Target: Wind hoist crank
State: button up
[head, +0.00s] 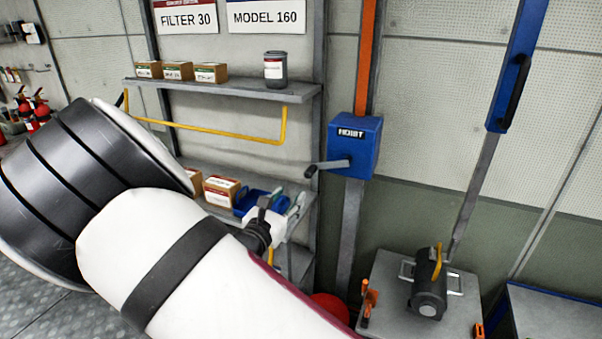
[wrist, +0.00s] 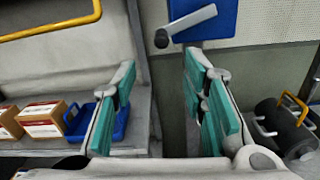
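The hoist box (head: 355,146) is blue, labelled HOIST, and mounted on an upright post. Its grey crank (head: 332,164) sticks out to the left and ends in a dark knob (head: 311,171). In the wrist view the crank arm (wrist: 193,22) lies at the top, with its knob (wrist: 161,39) just beyond the gap between my fingertips. My gripper (wrist: 160,68) is open and empty, with teal pads apart. In the head view my gripper (head: 287,206) is below and left of the crank, not touching it. My arm hides part of the gripper.
A shelf (head: 225,88) with boxes and a yellow rail (head: 215,134) stands left of the hoist. A blue bin (head: 258,200) sits on the lower shelf near my gripper. A cart (head: 385,300) carrying a dark cylinder (head: 430,290) stands at lower right.

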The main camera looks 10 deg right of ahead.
aim_at(307, 176)
jog(key=x, duration=1.3)
jog(key=shift+d, duration=0.1)
jog(key=shift+s, duration=0.1)
jog(key=shift+c, duration=0.6)
grip_shut()
